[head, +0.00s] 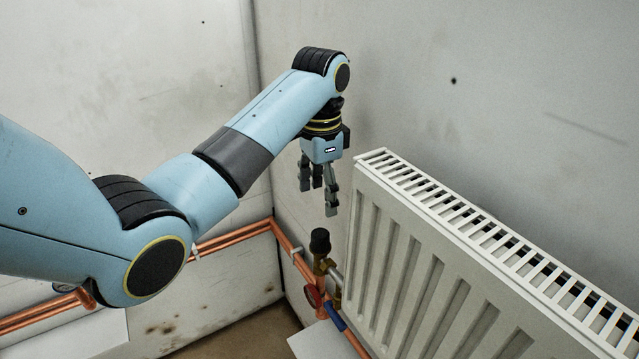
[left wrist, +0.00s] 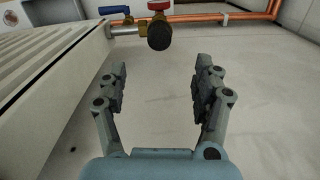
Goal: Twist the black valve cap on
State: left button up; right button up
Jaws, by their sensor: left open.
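The black valve cap (head: 320,241) sits on top of a brass valve (head: 322,266) at the left end of the radiator. I cannot tell whether it is screwed down. In the left wrist view the cap (left wrist: 160,35) shows beyond the fingertips, roughly midway between them. My left gripper (head: 319,201) points down above the cap, with a gap between fingers and cap. Its fingers are spread, and in the left wrist view the gripper (left wrist: 160,80) is open and empty. My right gripper is in neither view.
The white radiator (head: 400,270) stands close right of the valve. A red handle (head: 313,295) and a blue handle (head: 335,316) sit below the cap. Copper pipes (head: 237,236) run along the walls. A white ledge (head: 318,341) lies below; the air around the cap is clear.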

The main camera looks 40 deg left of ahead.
aim_at(319, 234)
pick_arm(q)
notch_tip(319, 234, down, 11)
jog(key=shift+s+r, duration=0.1)
jog(key=shift+r, duration=0.05)
dwell(0.4)
jog(key=c, duration=1.2)
jog(key=shift+c, duration=0.2)
jog(key=shift+s, duration=0.15)
